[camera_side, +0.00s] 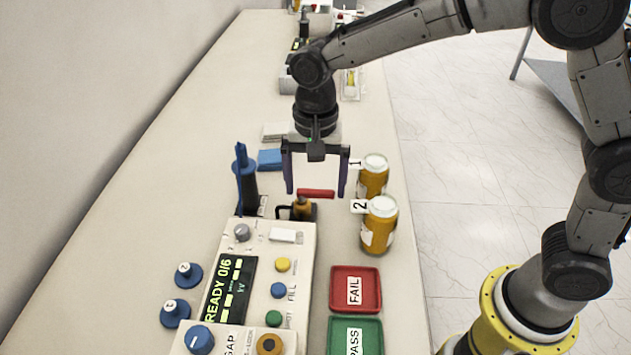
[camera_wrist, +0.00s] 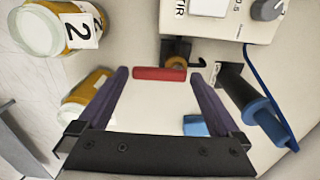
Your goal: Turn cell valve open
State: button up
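The cell valve has a red bar handle (camera_side: 315,193) and a brass body (camera_side: 302,209) at the far end of the tester. The handle lies crosswise, roughly level in the side view. In the wrist view the red handle (camera_wrist: 160,73) lies across the picture, with the brass body (camera_wrist: 177,61) just above its right part. My gripper (camera_side: 316,191) is open and points down, its two dark fingers apart. In the wrist view the handle appears between the fingertips (camera_wrist: 159,75); nothing is seen gripped. I cannot tell the exact height gap between fingertips and handle.
The tester (camera_side: 265,245) reads READY 0/6. Two amber jars, 1 (camera_side: 373,177) and 2 (camera_side: 379,226), stand to the right. A blue bushing-like tool (camera_side: 244,180) stands to the left. A red FAIL tray (camera_side: 340,303) and green PASS tray (camera_side: 340,338) lie in front.

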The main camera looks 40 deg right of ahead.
aim_at(316, 191)
notch_tip(316, 191, up, 14)
dwell(0.6)
jog(key=shift+f, duration=0.1)
